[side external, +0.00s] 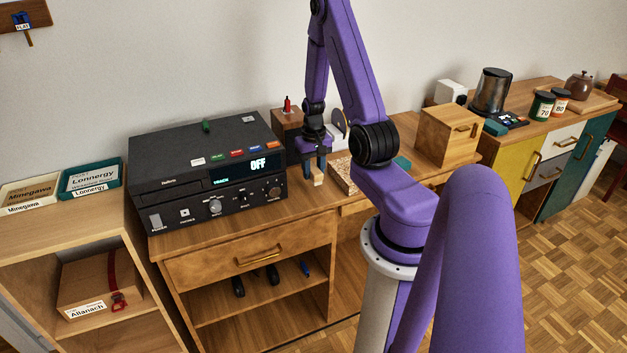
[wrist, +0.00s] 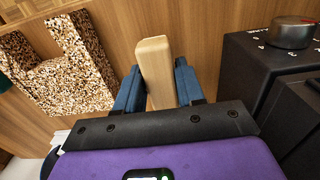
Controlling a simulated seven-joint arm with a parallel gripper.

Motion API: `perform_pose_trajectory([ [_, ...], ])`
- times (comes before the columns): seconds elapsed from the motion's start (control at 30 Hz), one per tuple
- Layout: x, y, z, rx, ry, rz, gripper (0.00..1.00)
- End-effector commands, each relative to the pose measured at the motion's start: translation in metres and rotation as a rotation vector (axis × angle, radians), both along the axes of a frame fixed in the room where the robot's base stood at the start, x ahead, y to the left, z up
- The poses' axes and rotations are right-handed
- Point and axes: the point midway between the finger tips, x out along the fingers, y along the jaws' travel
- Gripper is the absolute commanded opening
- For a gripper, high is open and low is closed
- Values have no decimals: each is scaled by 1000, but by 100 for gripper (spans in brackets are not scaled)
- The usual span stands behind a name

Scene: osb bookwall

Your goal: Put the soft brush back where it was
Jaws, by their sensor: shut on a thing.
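My gripper (side external: 315,164) is above the wooden desk, just right of the black device. In the wrist view my gripper (wrist: 158,88) has its two blue fingers shut on a pale wooden block-like piece, apparently the soft brush (wrist: 155,62). The soft brush also shows below the fingers in the side view (side external: 319,180). No bristles can be seen, and I cannot tell whether its lower end touches the desk. A speckled cork-like block (wrist: 60,85) with a notch lies left of the gripper in the wrist view; it also shows on the desk in the side view (side external: 342,176).
The black device (side external: 208,170) with knobs and an OFF display stands close on the left. A wooden box (side external: 447,134) stands farther right. A dark brown block (side external: 285,125) with a small red item is behind the gripper. Bare desk (side external: 300,200) lies in front.

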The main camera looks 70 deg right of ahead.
Motion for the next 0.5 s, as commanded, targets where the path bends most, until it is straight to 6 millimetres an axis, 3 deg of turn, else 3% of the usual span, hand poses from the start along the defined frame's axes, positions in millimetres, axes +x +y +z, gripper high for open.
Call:
perform_pose_trajectory([
  [0.3,0,0,-30,1,1,0,14],
  [0.5,0,0,-37,-1,-1,0,14],
])
